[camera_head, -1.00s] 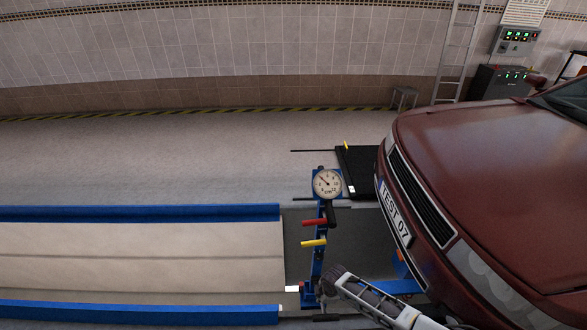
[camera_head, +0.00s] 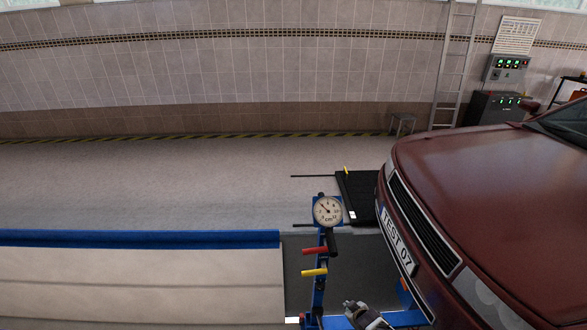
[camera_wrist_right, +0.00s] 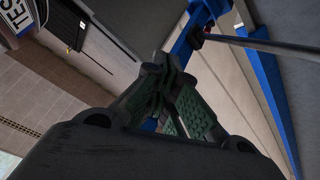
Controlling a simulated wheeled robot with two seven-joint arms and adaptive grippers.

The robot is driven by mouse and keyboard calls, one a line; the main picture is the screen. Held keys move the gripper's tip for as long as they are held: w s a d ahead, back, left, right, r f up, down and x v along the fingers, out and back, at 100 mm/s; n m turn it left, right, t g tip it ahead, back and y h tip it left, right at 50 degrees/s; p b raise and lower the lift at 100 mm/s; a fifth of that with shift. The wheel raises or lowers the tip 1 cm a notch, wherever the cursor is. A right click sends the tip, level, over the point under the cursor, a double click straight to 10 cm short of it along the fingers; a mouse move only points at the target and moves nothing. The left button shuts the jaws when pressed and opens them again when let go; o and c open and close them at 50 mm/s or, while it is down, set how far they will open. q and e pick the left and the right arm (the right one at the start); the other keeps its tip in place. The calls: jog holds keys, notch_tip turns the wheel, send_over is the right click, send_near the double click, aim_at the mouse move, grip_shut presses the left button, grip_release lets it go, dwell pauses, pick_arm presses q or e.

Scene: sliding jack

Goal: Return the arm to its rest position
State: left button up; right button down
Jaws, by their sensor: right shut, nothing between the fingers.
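My right gripper (camera_head: 350,306) shows at the bottom of the head view, just right of the blue jack post (camera_head: 318,288). In the right wrist view its fingers (camera_wrist_right: 165,95) are shut together with nothing between them. The sliding jack carries a round gauge (camera_head: 327,210), a red lever (camera_head: 315,251) and a yellow lever (camera_head: 314,272). The jack's blue frame also shows beyond the fingers in the right wrist view (camera_wrist_right: 262,75). My left gripper is not in view.
A dark red car (camera_head: 480,200) with the plate TEST 07 (camera_head: 397,240) stands close on the right. A blue-edged ramp (camera_head: 140,238) lies on the left. A black plate (camera_head: 358,198) lies behind the gauge.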

jog(key=s+d+f+m+g, duration=0.1)
jog(key=s+d+f, duration=0.1)
jog(key=s+f, duration=0.45)
jog(key=s+d+f+m+g+h, duration=0.1)
jog(key=s+d+f, duration=0.15)
jog(key=s, duration=0.65)
jog(key=s+d+f+m+g, duration=0.1)
jog(key=s+f, duration=0.4)
jog(key=s, duration=0.3)
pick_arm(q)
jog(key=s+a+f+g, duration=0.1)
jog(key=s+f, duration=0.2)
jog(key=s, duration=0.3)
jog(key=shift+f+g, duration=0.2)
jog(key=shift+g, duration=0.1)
pick_arm(e)
jog(key=s+a+f+g, duration=0.1)
jog(key=s+f+g, duration=0.1)
jog(key=s, duration=1.2)
jog(key=s+a+f+m+g, duration=0.1)
jog(key=s+f, duration=0.3)
jog(key=s, duration=1)
jog(key=shift+s+a+g, duration=0.2)
jog(key=shift+s+g, duration=0.2)
